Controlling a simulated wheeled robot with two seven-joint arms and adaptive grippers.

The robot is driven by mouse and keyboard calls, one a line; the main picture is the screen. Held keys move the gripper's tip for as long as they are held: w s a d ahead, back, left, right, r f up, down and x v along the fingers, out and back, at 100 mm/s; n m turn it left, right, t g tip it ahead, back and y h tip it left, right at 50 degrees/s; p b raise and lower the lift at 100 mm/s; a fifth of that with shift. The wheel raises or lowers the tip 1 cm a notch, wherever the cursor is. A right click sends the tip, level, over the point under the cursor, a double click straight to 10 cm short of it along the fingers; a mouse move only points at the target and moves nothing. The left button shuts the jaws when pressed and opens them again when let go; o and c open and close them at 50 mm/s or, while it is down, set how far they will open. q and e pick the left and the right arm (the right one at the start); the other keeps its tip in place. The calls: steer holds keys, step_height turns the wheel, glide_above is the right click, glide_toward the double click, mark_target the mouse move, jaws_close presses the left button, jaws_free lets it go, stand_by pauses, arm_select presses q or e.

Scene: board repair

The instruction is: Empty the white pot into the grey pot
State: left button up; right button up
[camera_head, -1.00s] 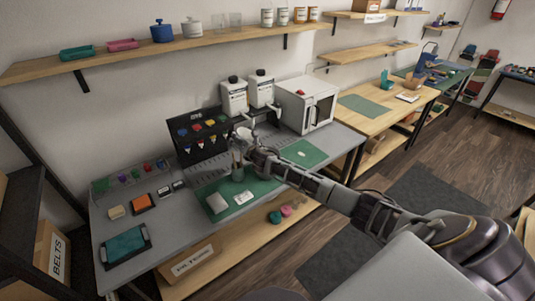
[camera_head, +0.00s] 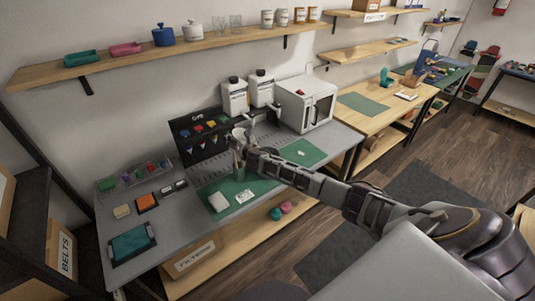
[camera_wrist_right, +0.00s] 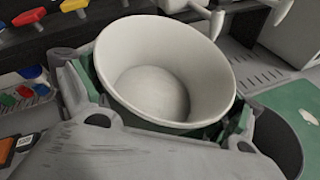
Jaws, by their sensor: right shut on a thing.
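The white pot (camera_wrist_right: 165,75) fills the right wrist view, with its mouth facing the camera. Its inside is pale, and I cannot tell whether the round pale area at the bottom is contents or bare floor. My right gripper (camera_head: 247,150) is shut on it, with fingers on both sides. In the head view the white pot (camera_head: 238,135) is small, held above the bench and partly hidden by the gripper. The grey pot (camera_head: 238,173) stands on the green mat just below it. A dark grey rounded wall, probably the grey pot (camera_wrist_right: 282,140), shows at lower right in the wrist view. My left gripper is out of view.
A pale block (camera_head: 218,202) and a white card (camera_head: 245,196) lie on the green mat (camera_head: 262,187) near the pot.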

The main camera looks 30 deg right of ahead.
steer(key=shift+w+a+r+p, duration=0.1)
steer(key=shift+a+r+p, duration=0.1)
steer(key=shift+p, duration=0.3)
steer(key=shift+w+a+f+n+g+h+p, duration=0.3)
steer(key=shift+a+f+n+g+h+p, duration=0.25)
steer(key=shift+n+p, duration=0.35)
steer(key=shift+w+a+r+p, duration=0.2)
steer(key=shift+a+p, duration=0.15)
steer(key=shift+p, duration=0.6)
steer(key=shift+w+a+n+h, duration=0.1)
steer(key=shift+a+n+h, duration=0.15)
steer(key=shift+n, duration=0.35)
